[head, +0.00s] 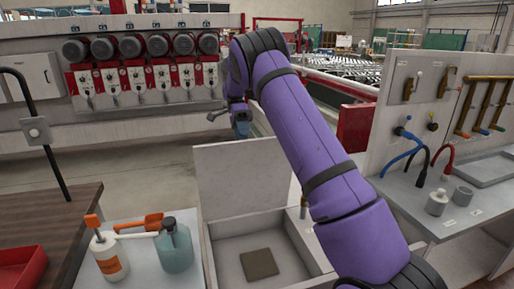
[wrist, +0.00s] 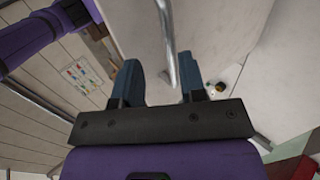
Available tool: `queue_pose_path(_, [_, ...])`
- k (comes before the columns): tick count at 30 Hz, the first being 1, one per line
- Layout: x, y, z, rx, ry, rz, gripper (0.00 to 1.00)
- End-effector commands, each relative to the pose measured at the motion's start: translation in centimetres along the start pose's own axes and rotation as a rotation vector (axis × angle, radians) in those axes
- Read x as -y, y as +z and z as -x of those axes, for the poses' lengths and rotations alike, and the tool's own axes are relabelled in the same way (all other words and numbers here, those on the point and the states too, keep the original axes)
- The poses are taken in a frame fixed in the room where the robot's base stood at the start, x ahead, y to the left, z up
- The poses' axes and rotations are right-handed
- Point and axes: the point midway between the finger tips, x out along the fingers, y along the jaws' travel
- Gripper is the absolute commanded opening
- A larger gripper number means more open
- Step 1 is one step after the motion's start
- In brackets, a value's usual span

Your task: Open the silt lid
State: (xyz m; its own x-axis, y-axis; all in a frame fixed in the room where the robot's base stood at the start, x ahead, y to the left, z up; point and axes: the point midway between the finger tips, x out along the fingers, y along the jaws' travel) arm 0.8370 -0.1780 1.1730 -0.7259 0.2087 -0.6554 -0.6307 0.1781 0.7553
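The silt lid (head: 240,178) is a pale grey panel standing raised at the back of an open grey bin (head: 222,245). My gripper (head: 241,127) is beyond the lid's top edge in the head view, partly hidden by my arm. In the wrist view my gripper (wrist: 160,75) has its two blue-grey fingers spread apart. A slim grey metal bar (wrist: 168,40), which looks like a handle, runs along a pale panel and ends near the gap between the fingers. Nothing is clamped. I cannot tell whether a finger touches the bar.
A brown square (head: 259,264) lies on the bin's floor. A hose panel (head: 425,110) rises at the right. The floor behind the lid is clear.

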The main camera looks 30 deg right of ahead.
Motion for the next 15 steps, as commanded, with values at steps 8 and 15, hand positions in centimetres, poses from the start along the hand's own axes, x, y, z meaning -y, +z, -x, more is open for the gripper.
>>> queue_pose_path(8, [-3.0, -0.2, -2.8, 0.000, 0.004, -0.001, 0.38])
queue_pose_path(15, [-6.3, -0.5, -5.9, 0.001, 0.003, 0.000, 0.38])
